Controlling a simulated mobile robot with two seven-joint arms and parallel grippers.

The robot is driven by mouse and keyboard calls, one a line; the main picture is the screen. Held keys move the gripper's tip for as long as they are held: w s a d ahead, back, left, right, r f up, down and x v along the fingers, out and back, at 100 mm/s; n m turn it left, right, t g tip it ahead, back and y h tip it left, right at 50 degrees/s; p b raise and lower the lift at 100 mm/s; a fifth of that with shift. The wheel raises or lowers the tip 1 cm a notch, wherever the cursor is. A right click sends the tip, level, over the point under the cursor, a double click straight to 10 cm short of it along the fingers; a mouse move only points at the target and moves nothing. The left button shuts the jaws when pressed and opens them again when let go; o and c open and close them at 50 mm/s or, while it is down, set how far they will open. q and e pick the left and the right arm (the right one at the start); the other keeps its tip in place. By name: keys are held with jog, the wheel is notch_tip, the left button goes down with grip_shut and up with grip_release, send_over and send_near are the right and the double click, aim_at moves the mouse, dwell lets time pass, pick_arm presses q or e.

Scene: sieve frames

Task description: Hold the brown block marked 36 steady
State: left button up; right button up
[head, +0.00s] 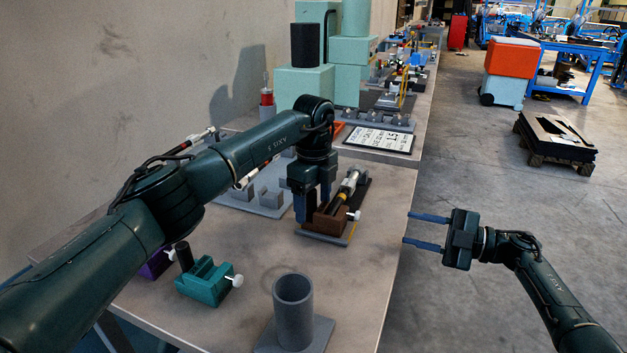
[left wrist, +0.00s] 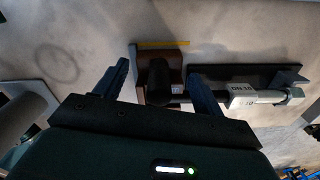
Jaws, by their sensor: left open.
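The brown block (head: 332,224) sits on a grey plate on the table; its number cannot be read. A black and white cylindrical tool (head: 346,186) rests in it, and a white knob (head: 354,215) sticks out at its side. My left gripper (head: 313,206) is open and pointing down at the block. In the left wrist view the brown block (left wrist: 174,60) lies between the lines of the two spread fingers (left wrist: 160,80), with gaps on both sides. Whether the fingertips reach down beside it is unclear. My right gripper (head: 424,230) is open and empty, beyond the table's right edge.
A teal block (head: 208,281) with a white knob and a grey upright tube (head: 293,305) stand nearer on the table. A grey fixture (head: 262,196) is just left of the brown block. A sign (head: 379,138) lies behind.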

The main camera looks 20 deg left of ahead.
pick_arm(q)
jog(key=shift+f, duration=1.05)
jog(key=shift+c, duration=0.6)
jog(key=c, duration=0.7)
jog(key=c, duration=0.6)
pick_arm(e)
grip_shut()
dwell(1.4)
